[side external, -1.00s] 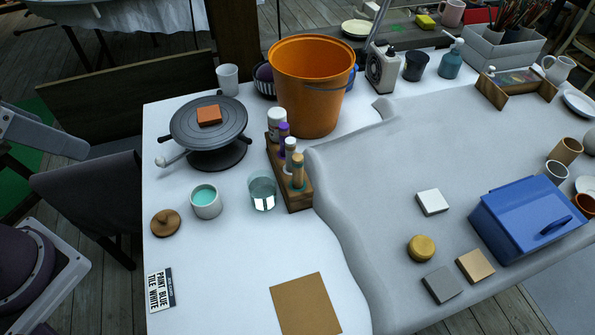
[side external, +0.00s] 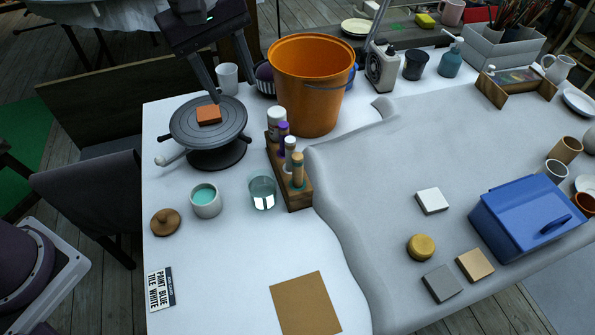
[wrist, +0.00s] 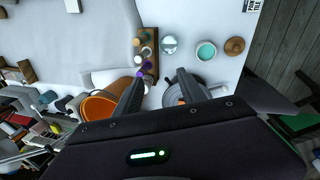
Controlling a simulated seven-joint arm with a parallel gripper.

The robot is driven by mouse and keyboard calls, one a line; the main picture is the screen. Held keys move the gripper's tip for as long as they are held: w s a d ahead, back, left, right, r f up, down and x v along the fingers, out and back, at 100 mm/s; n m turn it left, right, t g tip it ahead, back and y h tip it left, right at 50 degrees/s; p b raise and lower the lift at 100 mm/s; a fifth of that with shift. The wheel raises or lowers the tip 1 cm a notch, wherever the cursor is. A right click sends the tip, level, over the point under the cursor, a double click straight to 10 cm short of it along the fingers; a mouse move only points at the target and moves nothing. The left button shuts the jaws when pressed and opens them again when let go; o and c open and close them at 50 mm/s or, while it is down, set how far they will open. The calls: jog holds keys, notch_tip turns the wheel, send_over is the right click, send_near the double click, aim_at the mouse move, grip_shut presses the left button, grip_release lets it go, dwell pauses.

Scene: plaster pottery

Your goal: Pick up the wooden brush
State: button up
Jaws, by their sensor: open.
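I cannot single out a wooden brush with certainty. A round brown wooden piece with a knob (side external: 165,222) lies at the table's left; it also shows in the wrist view (wrist: 234,46). A tan, wooden-looking upright piece (side external: 298,171) stands at the near end of a wooden rack (side external: 295,196). Several thin brushes (side external: 516,14) stand in a holder at the back right. My gripper (side external: 233,88) is open and empty, above the back of the dark turntable (side external: 181,122). The wrist view shows its fingers (wrist: 163,79) apart, with nothing between them.
An orange bucket (side external: 309,112) stands right of the turntable, close to my gripper. An orange block (side external: 209,114) sits on the turntable. A teal-filled cup (side external: 205,203) and a glass (side external: 262,195) stand in front. The table's near left is mostly clear. A blue box (side external: 520,225) is at the right.

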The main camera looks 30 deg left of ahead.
jog(key=w+d+f+n+g, duration=0.1)
jog(key=w+d+f+n, duration=0.1)
jog(key=w+d+f, duration=0.35)
jog(key=n, duration=0.3)
send_over(297, 175)
jog(key=w+a, duration=0.1)
jog(key=shift+g+y, duration=0.4)
notch_tip(297, 175, down, 11)
jog(key=shift+w+r, duration=0.15)
jog(key=shift+n, duration=0.7)
jog(key=f, duration=0.9)
jog(key=shift+d+f, duration=0.25)
jog(key=shift+f, duration=0.15)
grip_shut()
